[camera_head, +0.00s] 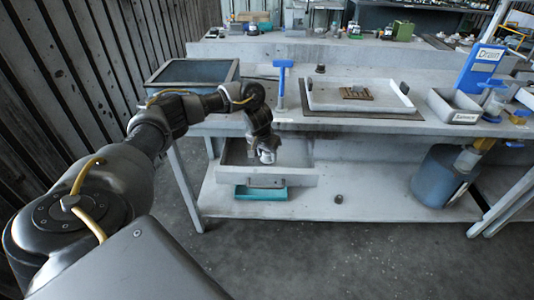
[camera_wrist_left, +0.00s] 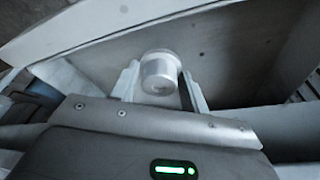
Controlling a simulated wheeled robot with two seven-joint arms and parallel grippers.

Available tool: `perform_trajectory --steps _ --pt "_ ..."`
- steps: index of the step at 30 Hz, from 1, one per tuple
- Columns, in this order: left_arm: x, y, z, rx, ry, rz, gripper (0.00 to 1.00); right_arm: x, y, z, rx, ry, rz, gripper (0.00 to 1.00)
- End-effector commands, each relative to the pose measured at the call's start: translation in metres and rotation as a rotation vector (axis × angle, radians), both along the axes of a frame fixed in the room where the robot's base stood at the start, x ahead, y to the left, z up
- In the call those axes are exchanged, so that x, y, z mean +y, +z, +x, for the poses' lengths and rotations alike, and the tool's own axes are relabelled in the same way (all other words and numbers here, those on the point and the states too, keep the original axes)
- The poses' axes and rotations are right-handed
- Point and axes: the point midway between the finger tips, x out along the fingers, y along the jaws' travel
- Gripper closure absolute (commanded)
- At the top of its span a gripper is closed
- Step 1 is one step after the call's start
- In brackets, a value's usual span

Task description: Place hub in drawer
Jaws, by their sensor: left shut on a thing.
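The hub (camera_wrist_left: 160,73) is a small silvery-white cylinder between the fingers of my left gripper (camera_wrist_left: 160,88) in the left wrist view. The gripper is shut on it. In the head view my left gripper (camera_head: 266,155) points down at the open drawer (camera_head: 308,178) under the workbench, with the hub low between its fingers. The drawer is grey, with a handle on its front. The drawer's inside walls (camera_wrist_left: 245,60) surround the hub in the wrist view. I cannot tell whether the hub touches the drawer floor. My right gripper is not in view.
A teal tray (camera_head: 260,193) sits on the lower shelf below the drawer. The workbench carries a dark-lined bin (camera_head: 192,71), a blue upright tool (camera_head: 282,85) and a white tray (camera_head: 318,97). A blue drum (camera_head: 436,178) stands at the right.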

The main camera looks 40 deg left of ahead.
Motion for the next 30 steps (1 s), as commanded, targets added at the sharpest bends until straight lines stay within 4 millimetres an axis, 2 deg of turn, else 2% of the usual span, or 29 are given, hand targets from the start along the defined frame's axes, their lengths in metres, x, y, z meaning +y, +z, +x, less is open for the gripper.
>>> perform_trajectory --steps 13,14,18,26,30 --pt "0.0002 -0.0108 -0.0003 0.000 0.001 0.000 0.81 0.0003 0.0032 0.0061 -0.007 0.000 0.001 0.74" --pt "0.0001 -0.0110 -0.0004 0.001 0.000 0.001 0.51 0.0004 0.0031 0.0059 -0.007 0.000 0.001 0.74" --pt "0.0002 -0.0109 -0.0004 0.001 0.001 0.001 0.33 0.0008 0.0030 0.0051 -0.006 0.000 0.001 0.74" --pt "0.0002 -0.0104 -0.0003 0.000 0.001 0.000 0.33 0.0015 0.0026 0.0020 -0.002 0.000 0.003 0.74" --pt "0.0002 -0.0026 0.0009 -0.003 0.000 -0.001 0.33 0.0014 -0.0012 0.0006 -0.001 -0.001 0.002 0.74"
